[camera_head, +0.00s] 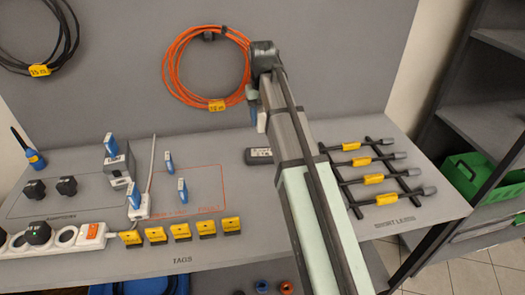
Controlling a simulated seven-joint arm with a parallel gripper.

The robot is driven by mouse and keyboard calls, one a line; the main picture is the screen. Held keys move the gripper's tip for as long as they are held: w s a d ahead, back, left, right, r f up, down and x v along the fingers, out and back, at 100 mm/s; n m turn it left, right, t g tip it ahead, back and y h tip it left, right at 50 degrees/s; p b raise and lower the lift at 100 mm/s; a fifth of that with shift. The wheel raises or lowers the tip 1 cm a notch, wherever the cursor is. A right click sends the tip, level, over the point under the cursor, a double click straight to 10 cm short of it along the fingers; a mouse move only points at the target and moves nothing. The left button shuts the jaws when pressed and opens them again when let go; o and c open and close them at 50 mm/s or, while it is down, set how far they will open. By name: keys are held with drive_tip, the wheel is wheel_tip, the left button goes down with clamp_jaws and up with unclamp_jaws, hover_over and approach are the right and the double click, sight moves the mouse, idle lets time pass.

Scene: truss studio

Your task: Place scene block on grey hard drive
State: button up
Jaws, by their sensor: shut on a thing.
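My gripper (256,107) hangs from the far end of my arm, above the grey worktop, and is largely hidden by the arm. A small pale block (261,122) shows at its tip, and I take it to be the scene block. The gripper is shut on it and holds it above the worktop. A flat dark grey case with a light label (258,156) lies on the worktop below and looks like the grey hard drive. Its right end is close to my arm's outline. The block appears above it in the picture, apart from it.
Left of the case stand several blue-topped items, including a grey box (120,166). Yellow tags (181,232) line the front beside a white power strip (65,236). A black rack with short leads (372,176) lies to the right. An orange cable coil (172,62) hangs behind.

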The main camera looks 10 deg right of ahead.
drive_tip(key=shift+f, duration=4.95)
drive_tip(key=shift+f, duration=0.15)
drive_tip(key=o, duration=1.1)
wheel_tip(320, 180, up, 12)
drive_tip(key=shift+r, duration=0.15)
drive_tip(key=shift+d, duration=0.15)
